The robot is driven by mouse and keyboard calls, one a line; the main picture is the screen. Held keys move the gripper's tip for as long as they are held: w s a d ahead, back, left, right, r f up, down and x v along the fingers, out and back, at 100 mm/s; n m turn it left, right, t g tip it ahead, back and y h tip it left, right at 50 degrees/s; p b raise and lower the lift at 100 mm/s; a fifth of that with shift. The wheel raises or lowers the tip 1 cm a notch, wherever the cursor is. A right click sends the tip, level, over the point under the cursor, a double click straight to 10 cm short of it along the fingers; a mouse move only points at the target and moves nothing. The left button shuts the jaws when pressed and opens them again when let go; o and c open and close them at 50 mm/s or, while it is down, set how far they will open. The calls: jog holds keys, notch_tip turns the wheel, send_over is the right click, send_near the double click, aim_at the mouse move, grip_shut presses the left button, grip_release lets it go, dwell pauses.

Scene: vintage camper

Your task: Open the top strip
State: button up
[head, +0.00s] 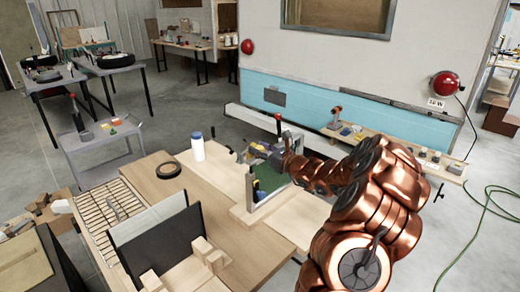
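No strip can be picked out for certain. A small upright frame (249,192) with pale edges and a green inside stands on the light wooden workbench (235,262). My copper-coloured arm reaches in from the lower right. My gripper (246,155), dark grey, is at the upper part of this frame. The fingertips are small and partly mixed with the frame, so I cannot tell whether they touch it or are open. A red-handled tool or clamp (278,122) stands just behind the gripper.
A black panel (158,240) stands upright nearer me. The camper's blue side (330,110) and a narrow shelf with tools (400,150) lie behind.

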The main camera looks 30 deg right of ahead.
grip_shut()
jog(key=shift+r, duration=0.1)
dwell(0.3)
